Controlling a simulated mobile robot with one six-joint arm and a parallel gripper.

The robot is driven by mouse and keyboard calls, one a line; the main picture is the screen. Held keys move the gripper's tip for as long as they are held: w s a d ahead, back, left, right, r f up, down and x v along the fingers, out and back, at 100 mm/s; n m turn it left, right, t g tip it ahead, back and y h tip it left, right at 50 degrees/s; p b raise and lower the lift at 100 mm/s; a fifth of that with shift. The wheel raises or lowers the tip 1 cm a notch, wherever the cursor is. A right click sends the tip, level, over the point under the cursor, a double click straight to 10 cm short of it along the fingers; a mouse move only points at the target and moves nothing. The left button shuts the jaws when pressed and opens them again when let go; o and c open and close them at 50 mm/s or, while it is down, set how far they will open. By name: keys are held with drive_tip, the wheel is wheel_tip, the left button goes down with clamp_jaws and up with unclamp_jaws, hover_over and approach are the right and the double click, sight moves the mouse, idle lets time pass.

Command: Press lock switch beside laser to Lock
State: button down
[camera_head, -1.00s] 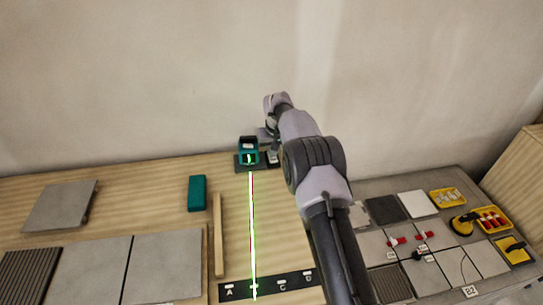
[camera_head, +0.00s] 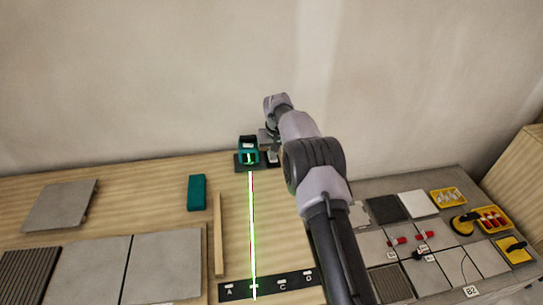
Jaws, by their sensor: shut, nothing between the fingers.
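The laser (camera_head: 249,150), a teal and black box, stands on a dark base at the back edge of the wooden bench. It casts a bright green line forward along the bench. A small dark plate with a pale part, which looks like the lock switch (camera_head: 273,158), lies just right of the laser. My gripper (camera_head: 267,144) points down close to the laser's right side, above or at the switch. It is shut and small in view, partly hidden by my arm. I cannot tell whether it touches the switch, nor the switch's position.
A black strip marked with letters (camera_head: 268,286) lies at the bench front. A wooden batten (camera_head: 218,235), a teal block (camera_head: 197,192) and grey tiles (camera_head: 165,265) lie to the left. A grey side table (camera_head: 450,257) with tiles and yellow trays is at right. The wall is close behind.

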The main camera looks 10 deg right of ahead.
drive_tip(key=shift+f+b, duration=0.35)
drive_tip(key=shift+f, duration=0.25)
wheel_tip(320, 180, up, 7)
drive_tip(key=p, duration=0.5)
drive_tip(key=shift+r, duration=0.15)
